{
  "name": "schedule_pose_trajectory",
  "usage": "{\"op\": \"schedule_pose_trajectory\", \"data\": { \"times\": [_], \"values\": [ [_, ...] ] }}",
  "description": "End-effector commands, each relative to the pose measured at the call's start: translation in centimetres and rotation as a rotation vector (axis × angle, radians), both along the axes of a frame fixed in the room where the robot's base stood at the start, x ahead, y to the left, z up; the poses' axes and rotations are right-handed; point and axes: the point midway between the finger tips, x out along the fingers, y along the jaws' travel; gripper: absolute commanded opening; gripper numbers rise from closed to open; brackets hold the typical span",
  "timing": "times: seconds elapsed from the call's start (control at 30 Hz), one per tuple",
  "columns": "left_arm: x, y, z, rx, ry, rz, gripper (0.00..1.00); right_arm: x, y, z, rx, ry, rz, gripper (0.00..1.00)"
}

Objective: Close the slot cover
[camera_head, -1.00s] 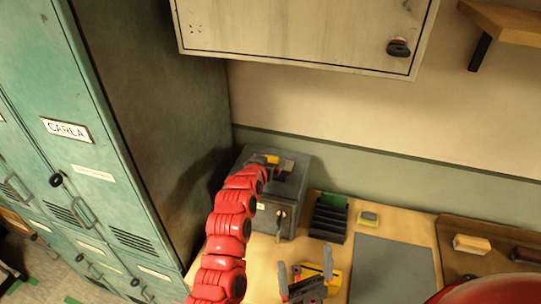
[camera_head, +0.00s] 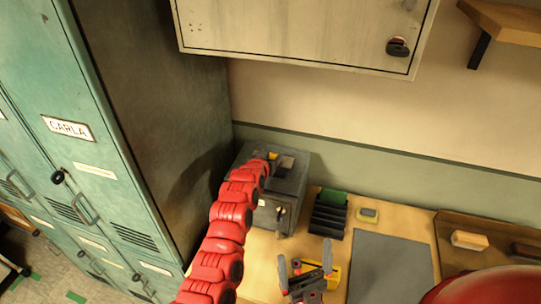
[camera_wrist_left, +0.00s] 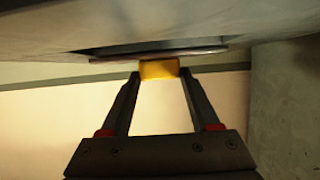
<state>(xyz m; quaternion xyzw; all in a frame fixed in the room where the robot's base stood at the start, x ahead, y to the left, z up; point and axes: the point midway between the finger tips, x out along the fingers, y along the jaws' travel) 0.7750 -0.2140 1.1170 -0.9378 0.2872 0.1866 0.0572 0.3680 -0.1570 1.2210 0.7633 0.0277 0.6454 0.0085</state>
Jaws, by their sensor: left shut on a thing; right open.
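A grey metal box (camera_head: 293,185) stands on the bench against the wall. Its slot cover is a thin plate (camera_wrist_left: 110,57) with a yellow tab (camera_wrist_left: 159,69), seen from close by in the left wrist view; a dark gap shows along the plate. In the head view the yellow tab (camera_head: 272,156) is a small spot on the box top, beside a dark patch. My left gripper (camera_wrist_left: 159,77) is shut on the yellow tab; in the head view my red arm mostly hides it. My right gripper (camera_head: 305,268) is open and empty above the bench, right of the box.
Keys hang at the box front. A black rack (camera_head: 329,214), a small yellow-green item (camera_head: 368,215) and a grey mat (camera_head: 390,268) lie to the right. A yellow item (camera_head: 334,276) is behind my right gripper. A cabinet (camera_head: 300,35) hangs above; teal lockers (camera_head: 75,150) stand left.

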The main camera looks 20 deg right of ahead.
Motion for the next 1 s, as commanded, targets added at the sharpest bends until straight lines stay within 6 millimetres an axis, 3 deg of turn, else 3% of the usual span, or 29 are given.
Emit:
{"op": "schedule_pose_trajectory", "data": {
  "times": [0.03,0.2,0.57,1.0],
  "values": [
    [0.0,0.0,0.0,0.000,0.000,0.000,0.29,0.0,0.0,0.0,0.000,0.000,0.000,1.00],
    [0.0,0.0,0.0,0.000,0.000,0.001,0.00,0.0,0.0,0.0,0.000,0.000,0.000,1.00],
    [-0.2,0.1,-0.1,-0.001,-0.001,0.000,0.00,0.0,0.0,-0.3,0.000,0.000,0.000,1.00],
    [-3.8,2.5,-0.2,-0.004,-0.002,0.001,0.00,0.0,0.0,-3.1,0.000,0.000,0.000,1.00]
  ]
}}
